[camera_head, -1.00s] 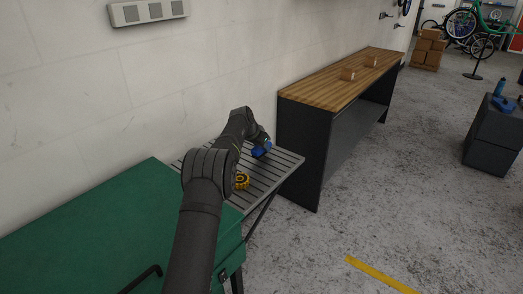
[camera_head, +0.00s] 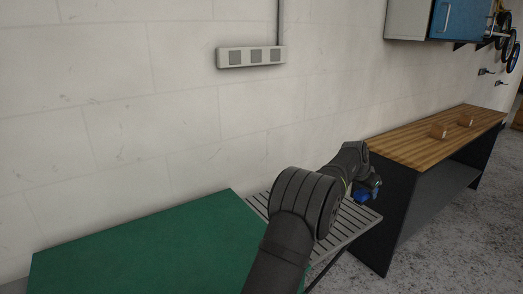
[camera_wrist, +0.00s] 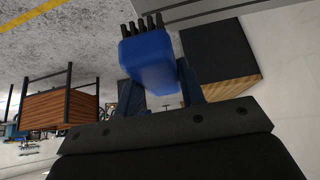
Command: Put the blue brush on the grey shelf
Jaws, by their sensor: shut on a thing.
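The blue brush (camera_wrist: 149,57) has a blue block body and dark bristles. My gripper (camera_wrist: 160,85) is shut on its body, with a finger on either side in the wrist view. The bristles point toward the picture's top, near the slats of the grey shelf (camera_wrist: 210,14). In the head view the brush (camera_head: 361,196) is small and partly covered by my gripper (camera_head: 369,186), over the right part of the slatted grey shelf (camera_head: 346,226). I cannot tell whether the brush touches the shelf. My arm hides the shelf's middle.
A green-topped surface (camera_head: 150,250) lies left of the shelf. A wood-topped workbench (camera_head: 420,145) with wooden blocks (camera_head: 438,131) stands to the right. The wall with a socket strip (camera_head: 250,57) is behind. A blue cabinet (camera_head: 459,18) hangs at upper right.

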